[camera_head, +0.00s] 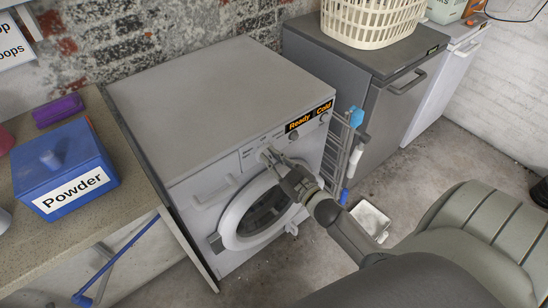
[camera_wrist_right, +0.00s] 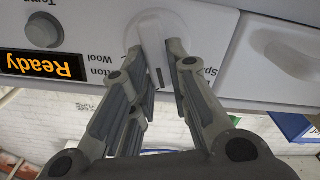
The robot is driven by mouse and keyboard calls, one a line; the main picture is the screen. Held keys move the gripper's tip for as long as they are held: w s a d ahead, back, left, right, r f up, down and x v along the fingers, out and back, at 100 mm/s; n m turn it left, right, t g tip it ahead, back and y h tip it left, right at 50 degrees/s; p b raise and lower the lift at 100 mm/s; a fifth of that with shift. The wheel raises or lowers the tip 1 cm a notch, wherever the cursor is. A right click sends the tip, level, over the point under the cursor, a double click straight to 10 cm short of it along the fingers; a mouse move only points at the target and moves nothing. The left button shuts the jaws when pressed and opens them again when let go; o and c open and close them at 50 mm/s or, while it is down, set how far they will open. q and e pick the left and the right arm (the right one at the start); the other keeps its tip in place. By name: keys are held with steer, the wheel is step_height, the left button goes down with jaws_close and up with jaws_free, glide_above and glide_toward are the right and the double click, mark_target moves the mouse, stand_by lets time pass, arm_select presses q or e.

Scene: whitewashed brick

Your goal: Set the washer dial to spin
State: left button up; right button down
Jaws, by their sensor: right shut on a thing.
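The washer (camera_head: 190,95) is a pale grey front-loader with a round door below its control panel. Its white programme dial (camera_wrist_right: 152,32) fills the top middle of the right wrist view, which is upside down. My right gripper (camera_wrist_right: 163,62) is shut on the dial, one finger on each side. A dark mark on the dial points down in that picture, between the "Wool"/"…tton" labels on the left and a partly hidden "Sp…" label on the right. In the head view my right gripper (camera_head: 272,158) reaches the panel and hides most of the dial. My left gripper is out of view.
The display (camera_head: 309,117) reads "Ready" and "Cold". A grey temperature knob (camera_wrist_right: 44,30) sits beside it. A blue "Powder" box (camera_head: 64,165) stands on the left counter. A drying rack (camera_head: 338,150) stands right of the washer, near a grey appliance (camera_head: 385,110) carrying a basket (camera_head: 370,22).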

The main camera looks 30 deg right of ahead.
steer(key=n, duration=0.3)
steer(key=shift+a+f+n, duration=0.1)
steer(key=shift+a+n, duration=0.1)
steer(key=shift+n, duration=0.1)
steer(key=n, duration=0.4)
steer(key=shift+a+f+b, duration=0.2)
steer(key=shift+b, duration=0.1)
steer(key=shift+n, duration=0.3)
steer(key=c, duration=1.4)
jaws_free()
steer(key=s, duration=0.8)
steer(key=s+d, duration=0.1)
steer(key=s, duration=0.3)
